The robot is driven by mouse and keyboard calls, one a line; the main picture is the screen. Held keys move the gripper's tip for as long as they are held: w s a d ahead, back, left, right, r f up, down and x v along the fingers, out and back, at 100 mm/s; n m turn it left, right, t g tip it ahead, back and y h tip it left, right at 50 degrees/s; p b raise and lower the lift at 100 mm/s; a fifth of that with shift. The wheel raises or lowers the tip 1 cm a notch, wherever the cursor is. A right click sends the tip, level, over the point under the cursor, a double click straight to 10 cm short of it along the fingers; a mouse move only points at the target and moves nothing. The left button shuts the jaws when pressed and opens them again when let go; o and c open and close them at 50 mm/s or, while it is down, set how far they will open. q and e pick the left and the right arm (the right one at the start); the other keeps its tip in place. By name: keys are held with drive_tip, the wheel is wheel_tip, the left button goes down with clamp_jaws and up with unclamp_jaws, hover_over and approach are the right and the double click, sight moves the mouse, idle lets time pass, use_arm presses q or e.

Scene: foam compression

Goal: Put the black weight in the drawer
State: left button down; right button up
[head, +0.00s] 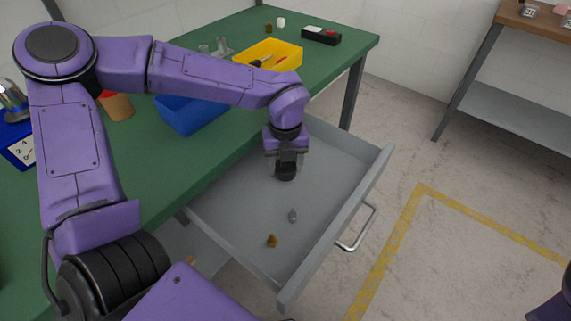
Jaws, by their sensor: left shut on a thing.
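The open grey drawer (331,190) juts out from under the green table, with a metal handle (357,229) on its front. My left gripper (287,163) points down over the back part of the drawer. It is shut on the black weight (286,173), a dark short cylinder, which is inside the drawer's outline. I cannot tell whether the weight touches the drawer floor. A small grey object (293,215) and a small brown-orange object (272,240) lie on the drawer floor nearer the front. My right gripper is not in view.
The green table (150,168) holds a blue bin (188,115), a yellow tray (268,56) with tools, an orange-brown cup (116,106) and a black case (321,36). A brown-topped bench (540,24) stands at the right. The floor with yellow lines is clear.

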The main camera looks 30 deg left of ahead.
use_arm(q)
drive_tip(key=shift+f, duration=0.4)
drive_tip(key=shift+f, duration=0.15)
drive_tip(key=shift+c, duration=1.6)
unclamp_jaws()
wheel_tip(320, 180, up, 12)
drive_tip(key=shift+r+p, duration=0.2)
drive_tip(key=shift+p, duration=0.15)
